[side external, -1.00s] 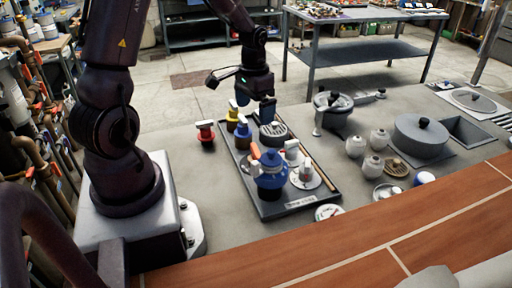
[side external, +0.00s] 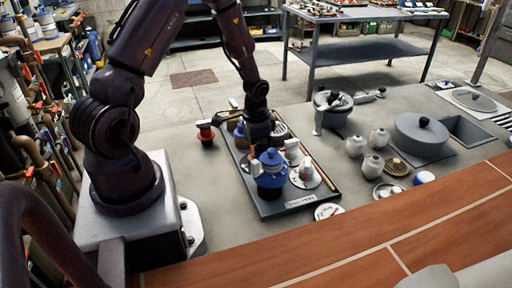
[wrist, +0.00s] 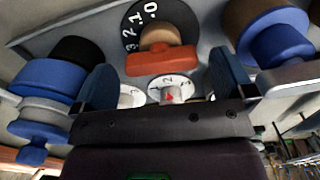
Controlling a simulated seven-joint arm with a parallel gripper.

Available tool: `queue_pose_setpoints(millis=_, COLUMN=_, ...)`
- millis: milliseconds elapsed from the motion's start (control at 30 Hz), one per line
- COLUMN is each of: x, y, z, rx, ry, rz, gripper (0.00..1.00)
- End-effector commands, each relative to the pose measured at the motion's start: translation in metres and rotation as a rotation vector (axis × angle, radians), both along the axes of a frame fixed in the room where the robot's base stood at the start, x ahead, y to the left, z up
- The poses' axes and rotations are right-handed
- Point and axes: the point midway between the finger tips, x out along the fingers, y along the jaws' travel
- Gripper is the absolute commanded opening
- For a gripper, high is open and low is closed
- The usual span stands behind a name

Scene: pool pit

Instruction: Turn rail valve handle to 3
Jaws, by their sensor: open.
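An orange-red valve handle (wrist: 160,61) sits on a black dial (wrist: 148,14) marked 0 to 3, in the upper middle of the wrist view. My gripper (wrist: 161,68) is open, its two blue-grey fingers on either side of the handle with gaps on both sides. Contact is not visible. In the side view my gripper (side external: 260,147) is low over the dark tray (side external: 262,211), right behind the blue valve (side external: 270,178); it hides the orange handle there. The handle's exact setting is hard to read.
White dials (wrist: 170,86) lie close to the handle in the wrist view. Blue valves stand left (wrist: 45,82) and right (wrist: 272,38) of my fingers. A red valve (side external: 206,133) stands left of the tray. Jars (side external: 355,146) and a lidded pot (side external: 420,135) are to the right.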

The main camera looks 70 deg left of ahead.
Motion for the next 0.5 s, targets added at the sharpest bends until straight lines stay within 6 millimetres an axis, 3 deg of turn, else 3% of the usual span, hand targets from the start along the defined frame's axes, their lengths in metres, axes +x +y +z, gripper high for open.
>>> queue_pose_setpoints(millis=400, x=0.0001, y=0.0004, z=-0.0091, rx=0.001, ry=-0.001, rz=0.000, gripper=1.00)
queue_pose_setpoints(millis=500, x=0.0001, y=0.0004, z=-0.0090, rx=0.001, ry=-0.001, rz=0.000, gripper=0.77)
